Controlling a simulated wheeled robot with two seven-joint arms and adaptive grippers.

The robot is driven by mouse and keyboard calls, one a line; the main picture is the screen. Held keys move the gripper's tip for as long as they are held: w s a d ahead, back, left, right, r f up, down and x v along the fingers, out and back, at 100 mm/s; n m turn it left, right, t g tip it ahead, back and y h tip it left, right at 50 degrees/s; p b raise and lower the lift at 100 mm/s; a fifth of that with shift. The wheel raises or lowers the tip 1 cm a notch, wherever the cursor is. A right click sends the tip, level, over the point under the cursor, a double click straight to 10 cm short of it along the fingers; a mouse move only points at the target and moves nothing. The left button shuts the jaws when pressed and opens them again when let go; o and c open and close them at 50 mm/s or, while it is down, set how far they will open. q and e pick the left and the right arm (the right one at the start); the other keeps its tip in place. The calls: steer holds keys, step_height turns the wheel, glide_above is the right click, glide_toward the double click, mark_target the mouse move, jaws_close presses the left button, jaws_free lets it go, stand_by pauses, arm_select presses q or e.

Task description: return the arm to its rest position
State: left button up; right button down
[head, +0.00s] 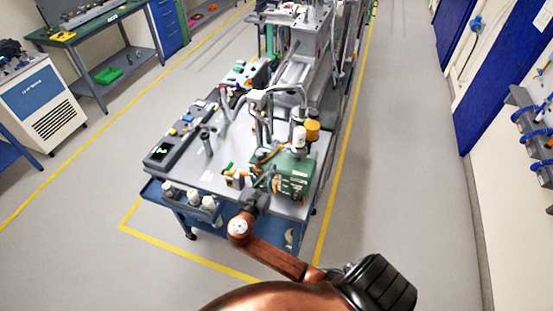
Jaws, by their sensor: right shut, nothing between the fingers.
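My right arm, copper coloured, reaches up from the bottom of the head view. Its dark right gripper (266,180) is at the front edge of the bench cart (218,181), just left of the green boxy device (293,178). The fingers look small and are hard to separate from the parts behind them. The gripper is shut and holds nothing. I cannot tell whether it touches the device. My left gripper is not in view.
White bottles (190,197) stand in a holder on the cart's front. A dark control box (168,150) sits at its left. An orange-capped part (312,130) rises behind the green device. A white-blue cabinet (45,105) stands left. Floor (400,180) right of the cart is clear.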

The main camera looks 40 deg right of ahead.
steer(key=v, duration=0.4)
steer(key=shift+s+a, duration=0.1)
steer(key=shift+a, duration=0.3)
